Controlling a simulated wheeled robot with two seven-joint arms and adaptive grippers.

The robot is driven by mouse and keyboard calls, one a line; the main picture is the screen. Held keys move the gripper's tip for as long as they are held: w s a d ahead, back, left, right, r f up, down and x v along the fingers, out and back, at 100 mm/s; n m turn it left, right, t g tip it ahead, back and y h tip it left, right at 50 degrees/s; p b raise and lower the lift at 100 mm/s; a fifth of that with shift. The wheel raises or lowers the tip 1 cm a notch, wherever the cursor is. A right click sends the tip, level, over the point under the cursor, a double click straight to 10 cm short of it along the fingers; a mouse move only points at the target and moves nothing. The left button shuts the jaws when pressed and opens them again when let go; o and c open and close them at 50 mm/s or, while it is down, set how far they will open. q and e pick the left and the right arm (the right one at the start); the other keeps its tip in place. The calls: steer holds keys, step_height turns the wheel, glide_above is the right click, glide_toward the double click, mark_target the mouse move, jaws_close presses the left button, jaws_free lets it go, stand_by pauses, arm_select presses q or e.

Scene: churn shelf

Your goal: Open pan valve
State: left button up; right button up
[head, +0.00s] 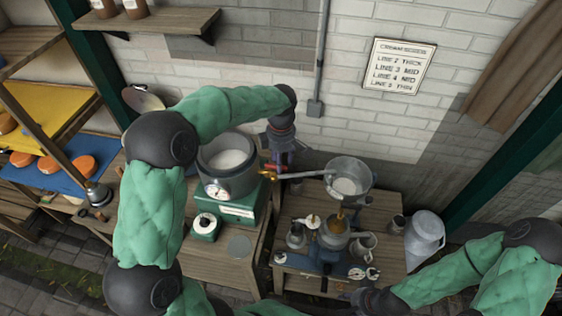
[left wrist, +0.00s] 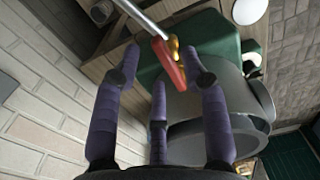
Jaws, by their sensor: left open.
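A red valve lever (head: 270,168) with a brass body sits on a metal pipe (head: 300,175) beside a grey pan of white liquid (head: 228,160). In the left wrist view the red lever (left wrist: 169,66) lies between the purple fingertips, with brass (left wrist: 174,46) behind it. My left gripper (head: 281,156) is open around the lever, fingers apart; contact cannot be told. The pipe runs right to a second metal pan (head: 350,180) holding white liquid. My right gripper (head: 362,298) is low near the front of the right table; its fingers are unclear.
The grey pan rests on a green base (head: 238,206) with a dial. A cream separator (head: 336,232) with small jugs stands on the right table, and a milk can (head: 424,238) beside it. A brick wall rises behind the left gripper. Shelves (head: 40,140) stand left.

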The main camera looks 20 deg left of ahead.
arm_select(q)
step_height(320, 180, up, 11)
steer(key=shift+f, duration=0.15)
stand_by(0.6)
